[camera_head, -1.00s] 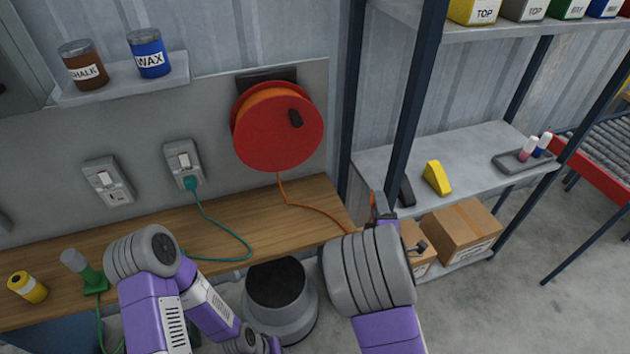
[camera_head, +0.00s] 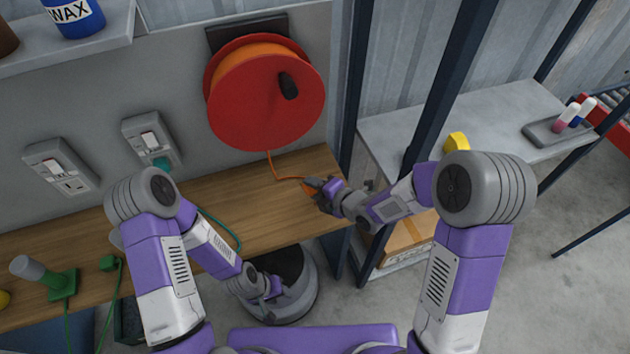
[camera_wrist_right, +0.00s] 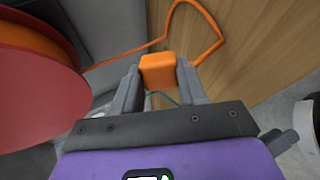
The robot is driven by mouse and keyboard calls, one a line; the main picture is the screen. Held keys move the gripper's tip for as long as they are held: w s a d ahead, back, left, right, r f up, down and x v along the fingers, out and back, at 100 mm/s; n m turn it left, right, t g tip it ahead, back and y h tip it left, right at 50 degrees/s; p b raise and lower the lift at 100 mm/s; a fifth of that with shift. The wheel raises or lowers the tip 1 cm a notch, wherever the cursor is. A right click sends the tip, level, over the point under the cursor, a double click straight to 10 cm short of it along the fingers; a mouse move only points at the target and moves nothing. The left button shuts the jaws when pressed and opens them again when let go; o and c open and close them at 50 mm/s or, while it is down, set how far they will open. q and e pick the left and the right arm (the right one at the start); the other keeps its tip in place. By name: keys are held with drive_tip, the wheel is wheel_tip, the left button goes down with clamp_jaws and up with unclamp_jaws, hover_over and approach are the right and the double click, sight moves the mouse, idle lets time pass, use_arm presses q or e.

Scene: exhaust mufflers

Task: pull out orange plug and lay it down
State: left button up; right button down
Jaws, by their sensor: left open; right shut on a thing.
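The orange plug (camera_wrist_right: 158,70) is an orange block between the two fingers of my right gripper (camera_wrist_right: 158,78) in the right wrist view. My right gripper (camera_head: 314,187) is shut on it over the right end of the wooden bench (camera_head: 225,195). Whether the plug touches the bench, I cannot tell. Its orange cord (camera_head: 284,178) runs back to the red cable reel (camera_head: 250,100) on the wall. My left gripper (camera_head: 268,290) is open and empty, low in front of the bench, over a dark-topped round bin (camera_head: 297,290); its fingers are small and partly hidden.
Two wall sockets (camera_head: 62,168) are left of the reel; a green plug (camera_head: 158,163) is in the right one, its cord on the bench. A green item (camera_head: 62,284) stands at the bench's left. A steel shelf post (camera_head: 445,90) and a cardboard box (camera_head: 405,240) are at right.

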drive_tip(key=shift+s+f+b, duration=0.15)
drive_tip(key=shift+f+b, duration=0.2)
drive_tip(key=shift+f, duration=0.2)
drive_tip(key=shift+f+b, duration=1.35)
drive_tip(key=shift+f, duration=1.1)
drive_tip(key=c, duration=0.6)
unclamp_jaws()
drive_tip(key=shift+c, duration=0.2)
drive_tip(key=shift+o, duration=0.5)
drive_tip(key=shift+f, duration=0.1)
